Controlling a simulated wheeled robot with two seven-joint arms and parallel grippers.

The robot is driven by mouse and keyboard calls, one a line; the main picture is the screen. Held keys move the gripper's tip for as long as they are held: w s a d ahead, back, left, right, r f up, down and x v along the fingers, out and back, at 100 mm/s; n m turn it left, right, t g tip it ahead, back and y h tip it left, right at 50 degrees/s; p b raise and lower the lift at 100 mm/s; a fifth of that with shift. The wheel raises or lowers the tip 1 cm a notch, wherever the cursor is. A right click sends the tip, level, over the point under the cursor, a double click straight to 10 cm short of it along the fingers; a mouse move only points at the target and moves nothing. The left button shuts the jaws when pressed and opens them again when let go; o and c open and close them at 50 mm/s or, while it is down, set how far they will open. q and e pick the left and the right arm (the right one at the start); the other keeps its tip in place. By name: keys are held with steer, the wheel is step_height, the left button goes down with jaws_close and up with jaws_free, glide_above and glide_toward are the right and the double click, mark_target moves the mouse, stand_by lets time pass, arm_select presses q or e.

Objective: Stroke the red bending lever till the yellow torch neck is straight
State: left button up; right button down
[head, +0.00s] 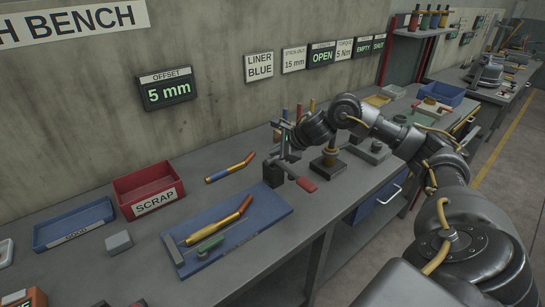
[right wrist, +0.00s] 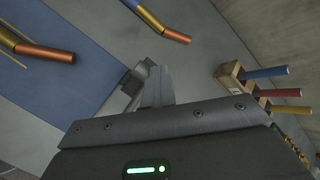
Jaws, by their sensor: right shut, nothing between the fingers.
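The yellow torch neck (head: 216,226) lies on a blue board (head: 262,231), its copper end bent up to the right; it also shows in the right wrist view (right wrist: 40,49). The red bending lever (head: 306,184) sticks out beside a dark block (head: 273,174) just right of the board. My right gripper (head: 281,142) is above that block, with its fingers shut and empty; they show in the right wrist view (right wrist: 157,85). I cannot tell whether it touches the lever fixture. My left gripper is not in view.
A second torch neck (head: 230,168) with a blue end lies behind the board. A red scrap bin (head: 150,187) and a blue tray (head: 75,224) stand at left. A wall display (head: 167,88) reads offset 5 mm. A green-handled tool (head: 210,246) lies on the board.

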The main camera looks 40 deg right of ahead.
steer(key=shift+d+r+p, duration=0.1)
steer(key=shift+r+p, duration=0.15)
steer(key=shift+p, duration=0.25)
step_height(320, 180, up, 4)
steer(key=p, duration=0.2)
steer(key=shift+s+d+p, duration=0.1)
steer(key=shift+s+p, duration=0.05)
steer(key=shift+p, duration=0.15)
steer(key=shift+r, duration=0.1)
